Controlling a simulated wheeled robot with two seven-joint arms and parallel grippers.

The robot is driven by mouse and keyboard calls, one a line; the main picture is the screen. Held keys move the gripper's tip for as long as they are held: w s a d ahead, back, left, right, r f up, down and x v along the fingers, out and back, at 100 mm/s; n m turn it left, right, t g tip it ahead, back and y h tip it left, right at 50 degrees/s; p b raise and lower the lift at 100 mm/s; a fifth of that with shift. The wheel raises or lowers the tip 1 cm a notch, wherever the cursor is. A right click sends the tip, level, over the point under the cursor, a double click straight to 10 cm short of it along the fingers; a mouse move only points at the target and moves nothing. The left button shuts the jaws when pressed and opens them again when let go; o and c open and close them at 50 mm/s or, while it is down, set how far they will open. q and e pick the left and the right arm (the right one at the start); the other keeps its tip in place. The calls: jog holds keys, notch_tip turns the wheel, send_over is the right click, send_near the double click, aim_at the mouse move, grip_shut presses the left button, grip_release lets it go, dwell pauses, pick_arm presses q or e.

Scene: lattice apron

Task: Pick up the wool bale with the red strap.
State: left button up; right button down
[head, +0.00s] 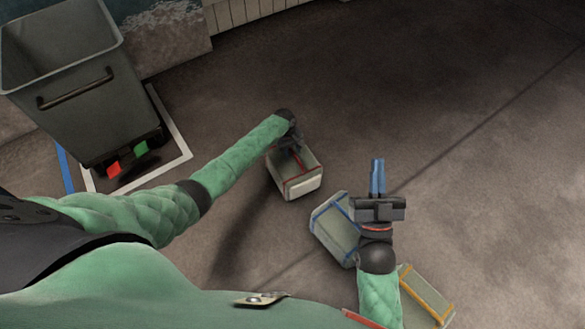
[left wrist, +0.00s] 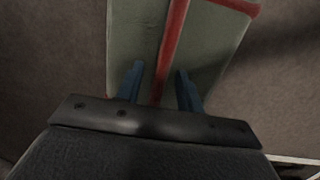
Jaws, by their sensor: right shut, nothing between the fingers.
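The wool bale with the red strap (head: 306,186) is a grey-green block on the floor near the middle of the head view. In the left wrist view the bale (left wrist: 213,38) fills the upper middle, with its red strap running between my fingers. My left gripper (head: 292,150) is over the bale's far end, its tips hard to make out there. In the left wrist view its blue fingers (left wrist: 159,75) are open on either side of the strap; contact cannot be told. My right gripper (head: 377,176) is shut and empty, to the right of the bale.
A blue-strapped bale (head: 334,232) lies beside my right gripper, and a yellow-strapped bale (head: 424,290) lies lower right. A grey bin (head: 75,115) stands at upper left by a white floor outline (head: 178,135). The floor at right is clear.

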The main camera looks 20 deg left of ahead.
pick_arm(q)
jog(key=shift+d+f, duration=0.1)
jog(key=shift+f, duration=0.5)
pick_arm(e)
jog(key=shift+t, duration=0.8)
jog(key=r, duration=0.1)
jog(key=s+r, duration=0.1)
jog(key=r, duration=0.1)
jog(key=shift+s+d+r, duration=0.2)
jog(key=shift+d+r, duration=0.05)
jog(key=shift+r, duration=0.15)
pick_arm(q)
grip_shut()
jog(key=shift+w+r, duration=0.1)
